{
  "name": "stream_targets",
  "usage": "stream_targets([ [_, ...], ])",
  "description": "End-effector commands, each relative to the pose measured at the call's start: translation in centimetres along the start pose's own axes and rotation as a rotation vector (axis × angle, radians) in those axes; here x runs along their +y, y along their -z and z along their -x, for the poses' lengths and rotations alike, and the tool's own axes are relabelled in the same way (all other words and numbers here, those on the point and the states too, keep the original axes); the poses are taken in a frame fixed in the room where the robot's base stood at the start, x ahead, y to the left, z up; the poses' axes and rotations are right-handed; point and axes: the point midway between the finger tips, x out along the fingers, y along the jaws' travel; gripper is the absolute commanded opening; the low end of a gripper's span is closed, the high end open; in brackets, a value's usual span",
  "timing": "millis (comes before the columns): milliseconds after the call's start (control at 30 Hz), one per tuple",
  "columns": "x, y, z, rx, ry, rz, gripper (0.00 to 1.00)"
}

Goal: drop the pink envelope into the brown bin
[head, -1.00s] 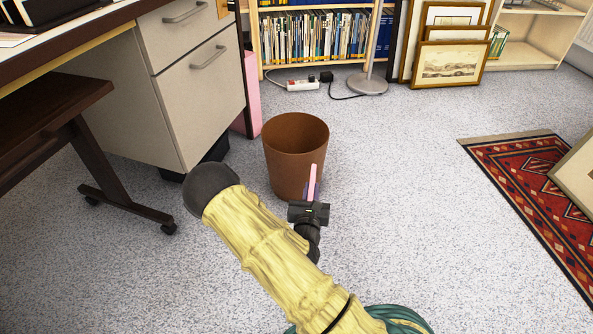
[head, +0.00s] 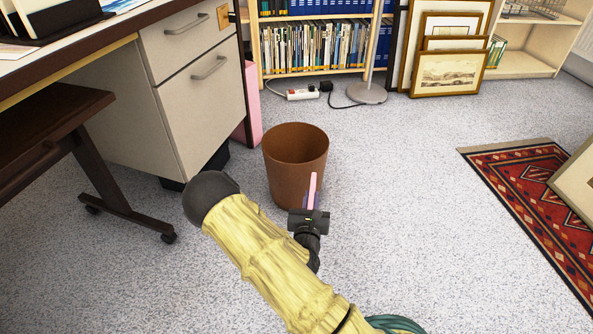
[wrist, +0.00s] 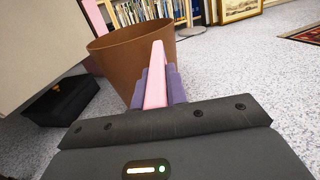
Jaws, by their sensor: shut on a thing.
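The brown bin (head: 290,165) stands upright on the carpet in the head view, its open top facing up. In the wrist view the bin (wrist: 125,62) is just beyond my fingers. My gripper (head: 311,200) is shut on the pink envelope (head: 313,188), which shows edge-on as a thin strip pointing away from me. In the wrist view the envelope (wrist: 157,80) sits between the purple fingers and overlaps the bin's near right side. The envelope is in front of the bin, outside its opening. I cannot tell whether it touches the bin wall.
A drawer cabinet (head: 190,85) under a desk stands to the left. A lamp base (head: 367,93), a power strip (head: 303,94) and framed prints (head: 447,72) are at the back. A red rug (head: 530,190) lies right. The carpet between bin and rug is clear.

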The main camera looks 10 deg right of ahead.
Motion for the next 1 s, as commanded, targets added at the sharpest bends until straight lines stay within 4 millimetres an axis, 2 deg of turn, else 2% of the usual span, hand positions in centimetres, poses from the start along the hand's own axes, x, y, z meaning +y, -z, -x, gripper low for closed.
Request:
stream_targets([
  [33, 0.0, -1.3, 0.0, -0.001, 0.0, 0.0, 0.0],
  [1000, 0.0, -22.6, 0.0, -0.001, 0.0, 0.0, 0.0],
])
